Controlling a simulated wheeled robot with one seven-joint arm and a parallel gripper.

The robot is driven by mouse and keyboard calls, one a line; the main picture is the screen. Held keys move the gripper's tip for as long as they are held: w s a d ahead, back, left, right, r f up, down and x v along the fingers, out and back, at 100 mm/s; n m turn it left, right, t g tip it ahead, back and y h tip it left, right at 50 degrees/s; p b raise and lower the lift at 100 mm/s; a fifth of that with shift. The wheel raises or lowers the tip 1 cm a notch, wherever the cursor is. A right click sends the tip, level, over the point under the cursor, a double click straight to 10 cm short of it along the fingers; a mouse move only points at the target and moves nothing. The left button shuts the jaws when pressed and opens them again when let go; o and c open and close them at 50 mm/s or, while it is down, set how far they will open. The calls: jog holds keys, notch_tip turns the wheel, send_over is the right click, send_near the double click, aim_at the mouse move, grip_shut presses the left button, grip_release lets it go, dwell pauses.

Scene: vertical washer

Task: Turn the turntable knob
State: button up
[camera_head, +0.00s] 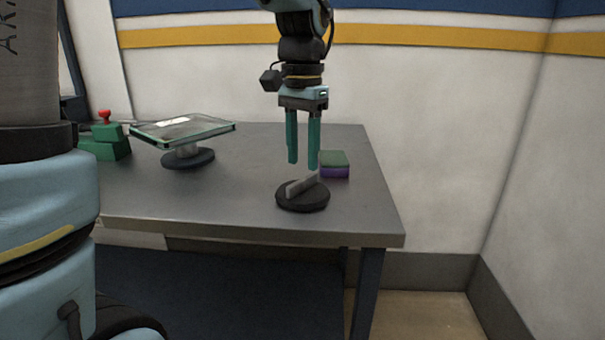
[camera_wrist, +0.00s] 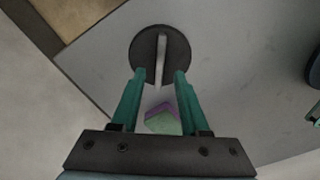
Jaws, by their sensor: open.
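The knob (camera_head: 302,195) is a round dark disc with a raised light-grey bar across it, standing near the right front of the table. It also shows in the wrist view (camera_wrist: 146,48), just beyond my fingertips, with its bar lying lengthwise between the lines of my two fingers. My gripper (camera_head: 302,165) has two teal fingers pointing down. They are apart with nothing between them, above and slightly behind the knob. In the wrist view my gripper (camera_wrist: 158,75) does not appear to touch the bar. A tilted glass-topped plate on a round dark base, perhaps the turntable (camera_head: 215,130), stands at the left.
A green and purple block (camera_head: 335,166) lies just behind the knob and also shows below the fingers in the wrist view (camera_wrist: 162,120). A green box with a red knob (camera_head: 104,148) stands at the far left. The grey table (camera_head: 230,205) is clear between plate and knob.

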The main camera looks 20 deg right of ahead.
aim_at(303, 179)
jog(key=shift+f, duration=2.05)
jog(key=shift+c, duration=0.2)
grip_shut()
